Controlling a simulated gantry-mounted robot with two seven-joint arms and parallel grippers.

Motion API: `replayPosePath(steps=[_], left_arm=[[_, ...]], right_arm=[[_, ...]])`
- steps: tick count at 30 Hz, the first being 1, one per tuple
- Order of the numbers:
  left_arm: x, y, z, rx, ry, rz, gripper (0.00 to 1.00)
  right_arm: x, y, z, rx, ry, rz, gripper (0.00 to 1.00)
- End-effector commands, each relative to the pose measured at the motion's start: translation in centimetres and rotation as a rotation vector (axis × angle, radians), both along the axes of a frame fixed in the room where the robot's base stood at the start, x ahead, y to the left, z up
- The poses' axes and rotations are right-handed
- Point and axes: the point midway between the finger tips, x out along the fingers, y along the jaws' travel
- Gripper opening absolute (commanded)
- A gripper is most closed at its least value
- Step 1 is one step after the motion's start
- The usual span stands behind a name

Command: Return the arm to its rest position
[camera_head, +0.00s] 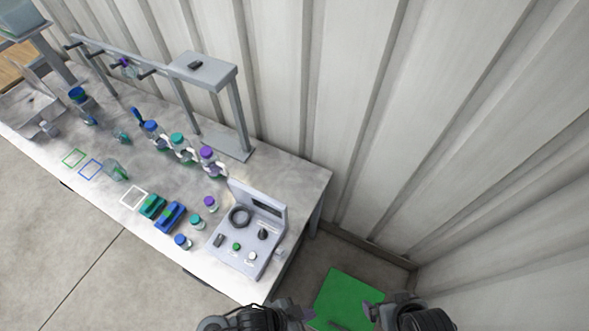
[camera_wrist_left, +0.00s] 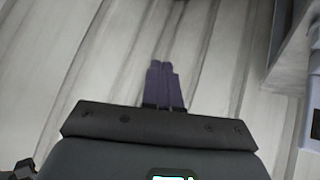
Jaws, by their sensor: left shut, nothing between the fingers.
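My left gripper (camera_wrist_left: 163,68) shows in the left wrist view, with its two dark purple fingers pressed together. Nothing is between them, and they point toward the ribbed pale wall (camera_wrist_left: 90,60). In the head view, dark parts of my two arms show at the bottom edge, in front of the table's near right end. They are apart from the table.
A long grey table (camera_head: 290,185) runs along the wall. It carries a control box (camera_head: 235,258), several capped bottles, a blue rack (camera_head: 170,216), a green rack (camera_head: 152,206) and a metal stand (camera_head: 205,72). A green mat (camera_head: 345,292) lies on the floor by the corner.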

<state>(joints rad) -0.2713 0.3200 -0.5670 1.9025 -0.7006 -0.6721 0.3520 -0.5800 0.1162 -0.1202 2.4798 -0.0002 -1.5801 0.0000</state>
Motion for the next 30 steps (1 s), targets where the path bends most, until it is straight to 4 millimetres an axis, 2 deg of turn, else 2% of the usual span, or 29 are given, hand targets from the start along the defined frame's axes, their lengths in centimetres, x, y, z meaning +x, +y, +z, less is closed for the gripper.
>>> replayPosePath(steps=[1, 2, 3, 6, 9, 13, 16, 21, 30], left_arm=[[1.1, 1.3, 2.4, 0.013, -0.001, 0.137, 0.0], [2.1, 2.8, 3.5, 0.035, 0.0, 0.225, 0.0], [3.2, 5.4, 4.9, 0.076, 0.006, 0.344, 0.0], [4.8, 12.0, 7.4, 0.178, 0.033, 0.571, 0.0], [5.4, 17.6, 10.0, 0.262, 0.063, 0.736, 0.0], [5.3, 22.9, 13.2, 0.346, 0.104, 0.875, 0.0], [4.0, 24.1, 13.9, 0.392, 0.165, 0.899, 0.0], [2.5, 24.7, 13.3, 0.453, 0.234, 0.872, 0.0], [2.5, 24.6, 13.3, 0.462, 0.231, 0.855, 0.0]], right_arm=[[0.0, 0.0, 0.6, 0.0, 0.0, -0.001, 1.0], [0.0, 0.0, 0.7, 0.0, 0.0, -0.001, 1.0], [0.0, 0.0, 0.9, 0.0, 0.0, -0.001, 1.0], [0.0, 0.0, 1.1, 0.0, 0.0, -0.001, 1.0], [0.0, 0.0, 1.1, 0.0, 0.0, 0.0, 1.0], [0.0, 0.0, 1.0, -0.001, 0.0, 0.001, 1.0], [0.0, -0.1, 1.0, -0.003, 0.0, 0.002, 1.0], [0.0, -0.2, 1.0, -0.007, 0.0, 0.004, 1.0], [0.0, -0.2, 1.0, -0.007, 0.0, 0.004, 1.0]])
